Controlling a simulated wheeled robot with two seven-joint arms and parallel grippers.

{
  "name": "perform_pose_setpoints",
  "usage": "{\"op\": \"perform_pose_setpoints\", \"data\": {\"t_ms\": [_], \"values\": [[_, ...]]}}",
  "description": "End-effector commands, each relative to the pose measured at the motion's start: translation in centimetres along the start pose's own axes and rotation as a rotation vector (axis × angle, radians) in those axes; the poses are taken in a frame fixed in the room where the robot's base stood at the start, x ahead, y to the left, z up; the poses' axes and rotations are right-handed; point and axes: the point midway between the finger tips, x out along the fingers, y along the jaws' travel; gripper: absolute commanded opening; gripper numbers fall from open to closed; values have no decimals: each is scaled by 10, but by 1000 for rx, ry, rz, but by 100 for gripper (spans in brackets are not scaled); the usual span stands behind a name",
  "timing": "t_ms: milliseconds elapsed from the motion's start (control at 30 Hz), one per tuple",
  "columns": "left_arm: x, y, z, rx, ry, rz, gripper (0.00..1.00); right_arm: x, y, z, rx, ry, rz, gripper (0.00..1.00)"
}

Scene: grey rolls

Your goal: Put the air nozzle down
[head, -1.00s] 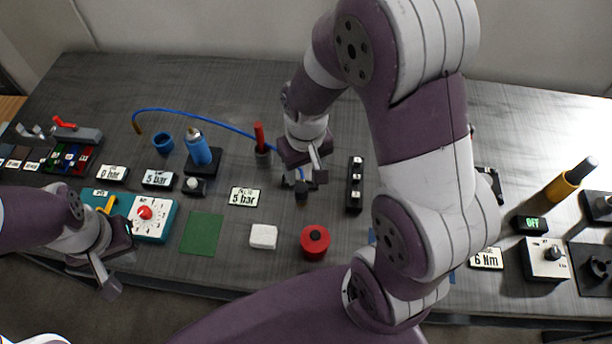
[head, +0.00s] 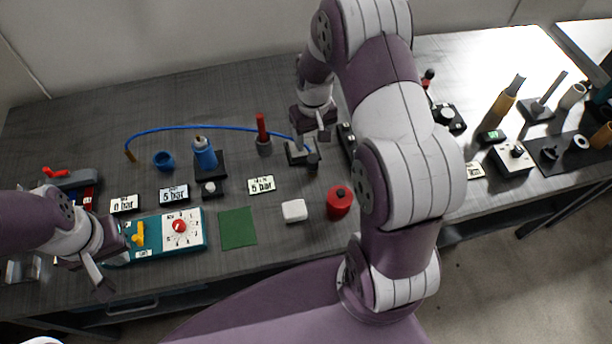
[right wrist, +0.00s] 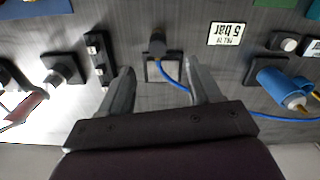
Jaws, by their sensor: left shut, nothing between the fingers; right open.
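The air nozzle (head: 313,162) is a small black piece at the end of a blue hose (head: 215,127). It is at a small grey holder (head: 296,155) on the table; how it is seated is hard to tell. In the right wrist view the nozzle (right wrist: 157,45) stands just beyond my fingertips with the hose curving off to the right. My right gripper (right wrist: 160,75) is open and empty, its fingers apart on either side of the holder area, clear of the nozzle. My left gripper (head: 98,276) is shut and empty near the front left table edge.
A red-topped post (head: 262,135), a blue bottle (head: 204,155) and a "5 bar" card (head: 262,185) lie left of the holder. A black block with buttons (right wrist: 99,58) is close beside it. A red can (head: 340,202) and a white block (head: 294,210) stand in front.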

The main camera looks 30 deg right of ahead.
Motion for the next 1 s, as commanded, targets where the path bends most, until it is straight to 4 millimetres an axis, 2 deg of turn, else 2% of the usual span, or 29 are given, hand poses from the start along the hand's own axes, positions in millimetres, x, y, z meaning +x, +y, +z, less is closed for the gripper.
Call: {"op": "perform_pose_setpoints", "data": {"t_ms": [67, 300, 467, 667, 767, 933, 967, 1000], "values": [[-2, 0, 0, 0, 0, 0, 0, 9, 0, 0, -21, -9, -1, 63], [-11, 0, -1, 0, 0, 0, 0, 60, 0, 0, -23, -8, -1, 63], [-17, 0, -2, 0, 0, 0, 0, 78, -1, 0, -23, -8, -1, 63], [-27, 0, -3, 0, 0, 0, 0, 115, -2, -2, -22, -8, -1, 63], [-28, 0, -3, 0, 0, 0, 0, 123, -2, -3, -22, -4, -1, 63], [-27, 0, -3, 0, 0, 0, 0, 124, -2, -4, -22, -4, -1, 63], [-27, 0, -3, 0, 0, 0, 0, 124, -2, -4, -22, -4, -1, 60], [-27, 0, -3, 0, 0, 0, 0, 124, -2, -4, -22, -4, -1, 47]]}}
